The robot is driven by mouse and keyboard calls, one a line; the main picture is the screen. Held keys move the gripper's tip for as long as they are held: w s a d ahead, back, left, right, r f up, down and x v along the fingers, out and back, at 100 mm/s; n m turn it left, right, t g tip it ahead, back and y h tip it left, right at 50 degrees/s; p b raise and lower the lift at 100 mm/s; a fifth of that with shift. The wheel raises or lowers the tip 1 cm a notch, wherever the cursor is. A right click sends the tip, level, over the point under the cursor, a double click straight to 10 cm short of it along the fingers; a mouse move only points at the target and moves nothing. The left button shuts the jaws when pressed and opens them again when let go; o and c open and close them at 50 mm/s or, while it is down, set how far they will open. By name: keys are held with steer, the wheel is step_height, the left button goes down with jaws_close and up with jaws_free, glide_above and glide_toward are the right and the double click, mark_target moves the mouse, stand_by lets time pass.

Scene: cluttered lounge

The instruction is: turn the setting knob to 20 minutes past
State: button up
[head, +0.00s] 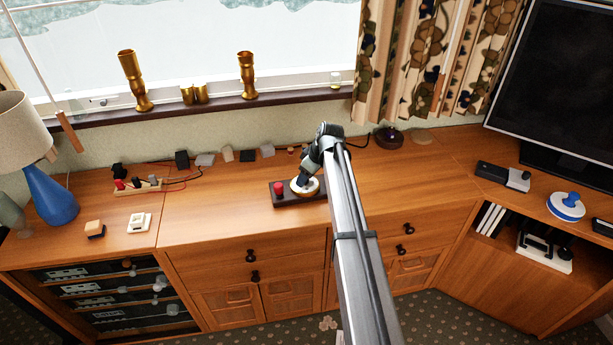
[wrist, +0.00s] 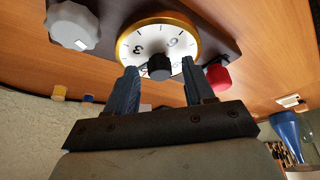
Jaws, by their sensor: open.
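A dark base plate (head: 285,194) lies on the wooden cabinet, carrying a round white dial (head: 298,194) with a gold rim. In the wrist view the dial (wrist: 145,38) shows dark numerals, and a black knob (wrist: 160,67) sits at its centre. A ribbed grey knob (wrist: 73,27) with a pale mark is left of the dial. A red button (wrist: 218,77) is on the right; I cannot tell which knob is the setting knob. My gripper (wrist: 158,73) is open, its fingertips on either side of the black knob; contact is unclear. In the head view my gripper (head: 306,181) partly covers the dial.
Several small boxes and cables line the wall behind, including a black box (head: 182,159). A blue lamp (head: 55,203) stands at the left, a monitor (head: 560,75) at the right. The cabinet top (head: 220,210) left of the base plate is clear.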

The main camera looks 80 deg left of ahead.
steer(key=shift+f, duration=0.1)
jaws_close()
stand_by(0.6)
